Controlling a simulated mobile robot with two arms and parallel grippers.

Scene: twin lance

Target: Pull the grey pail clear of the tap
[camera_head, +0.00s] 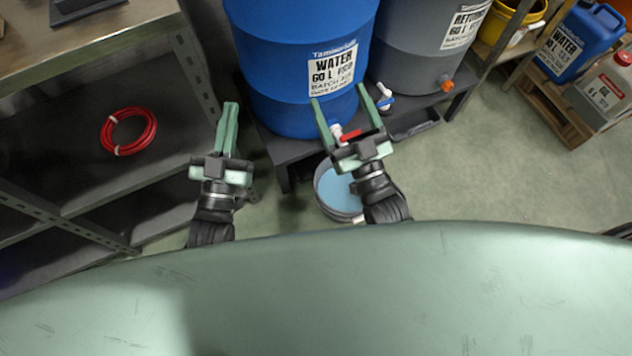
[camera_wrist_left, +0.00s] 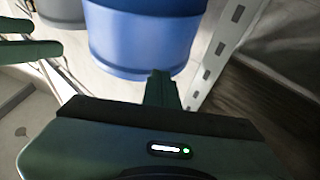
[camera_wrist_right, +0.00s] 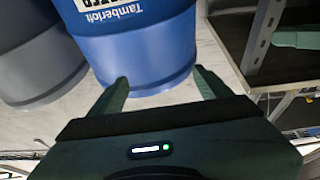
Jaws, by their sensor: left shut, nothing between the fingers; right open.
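The grey pail (camera_head: 336,214) stands on the floor below the front of the barrel stand, with light blue liquid inside. My right arm hides its right side, and its handle cannot be made out. The tap (camera_head: 336,130), white with a red lever (camera_head: 350,136), is on the blue barrel above the pail, partly behind my right gripper. My right gripper (camera_head: 339,93) is open and empty, above the pail in the picture and in front of the blue barrel. My left gripper (camera_head: 230,126) is shut and empty, left of the pail, beside the shelf.
The blue water barrel (camera_head: 270,60) and a grey barrel (camera_head: 410,45) stand on a dark stand (camera_head: 283,150). A metal shelf (camera_head: 85,165) with a red hose coil (camera_head: 128,131) is at left. Canisters (camera_head: 567,40) stand at right. Floor right of the pail is clear.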

